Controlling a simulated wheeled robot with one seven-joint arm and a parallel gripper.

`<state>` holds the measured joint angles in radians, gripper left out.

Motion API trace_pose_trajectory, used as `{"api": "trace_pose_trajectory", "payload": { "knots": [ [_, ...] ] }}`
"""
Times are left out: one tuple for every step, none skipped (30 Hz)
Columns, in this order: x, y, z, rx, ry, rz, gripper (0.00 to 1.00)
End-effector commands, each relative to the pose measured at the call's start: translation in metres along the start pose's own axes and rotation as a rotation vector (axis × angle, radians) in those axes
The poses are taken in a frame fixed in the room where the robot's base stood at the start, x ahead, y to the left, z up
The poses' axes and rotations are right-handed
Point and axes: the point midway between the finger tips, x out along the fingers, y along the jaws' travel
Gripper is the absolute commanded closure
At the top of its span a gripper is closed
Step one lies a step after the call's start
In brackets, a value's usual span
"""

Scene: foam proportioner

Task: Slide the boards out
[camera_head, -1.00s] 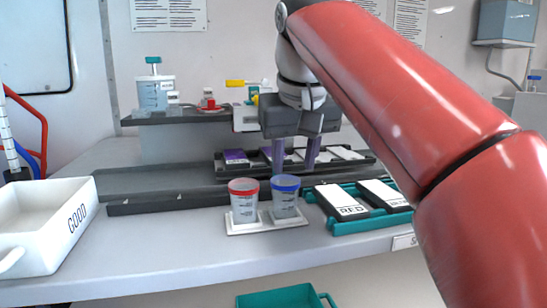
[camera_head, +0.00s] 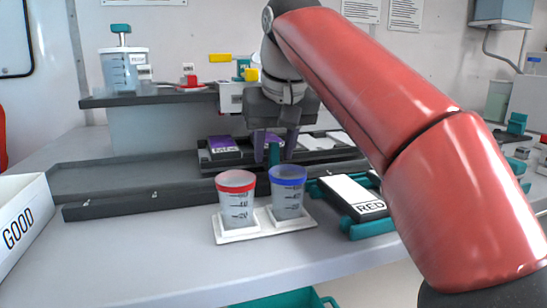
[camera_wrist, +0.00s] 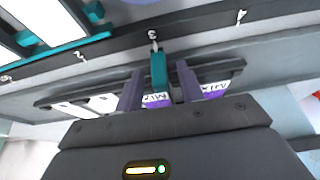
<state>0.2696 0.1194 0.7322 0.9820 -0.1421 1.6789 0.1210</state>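A dark tray (camera_head: 209,163) at the back of the bench holds flat boards. A purple-labelled board (camera_head: 222,145) lies at its left end and white boards (camera_head: 318,142) at its right. In the wrist view two purple-and-white boards (camera_wrist: 215,90) show near the fingers. My gripper (camera_head: 275,158) is over the tray, fingers pointing down and apart. An upright teal piece (camera_wrist: 159,70) stands between the fingertips, with a visible gap on both sides in the wrist view. My fingers hide part of the middle of the tray.
A dark numbered rail (camera_head: 140,203) runs in front of the tray. A red-rimmed cup (camera_head: 236,200) and a blue-rimmed cup (camera_head: 287,192) stand nearer. A teal rack (camera_head: 370,228) holds a white board marked RED (camera_head: 352,193). A white GOOD bin (camera_head: 25,215) is left.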

Motion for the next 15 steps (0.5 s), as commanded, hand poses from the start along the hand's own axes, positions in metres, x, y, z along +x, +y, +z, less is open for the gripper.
{"api": "trace_pose_trajectory", "payload": {
  "knots": [
    [0.0050,0.0001,0.0007,0.000,-0.001,0.000,0.62],
    [0.0064,0.0001,0.0006,0.000,-0.001,0.000,0.62],
    [0.0075,0.0000,0.0003,0.000,0.000,0.000,0.62],
    [0.0079,0.0000,0.0002,0.000,0.000,0.000,0.62],
    [0.0081,0.0000,0.0000,0.000,0.000,0.000,0.62],
    [0.0081,0.0000,-0.0001,0.000,0.000,0.000,0.62],
    [0.0080,0.0000,-0.0002,0.000,0.001,0.000,0.62],
    [0.0079,0.0000,-0.0002,0.000,0.001,0.000,0.62],
    [0.0078,0.0000,-0.0002,0.000,0.001,0.000,0.62],
    [0.0077,0.0000,-0.0002,0.000,0.001,0.000,0.62],
    [0.0077,0.0000,-0.0002,0.000,0.000,0.000,0.62],
    [0.0076,0.0000,-0.0002,0.000,0.001,0.000,0.67],
    [0.0076,0.0000,-0.0002,0.000,0.000,0.000,0.71],
    [0.0076,0.0000,-0.0002,0.000,0.000,0.000,0.75],
    [0.0076,0.0000,-0.0001,0.000,0.000,0.000,0.80]
  ]
}}
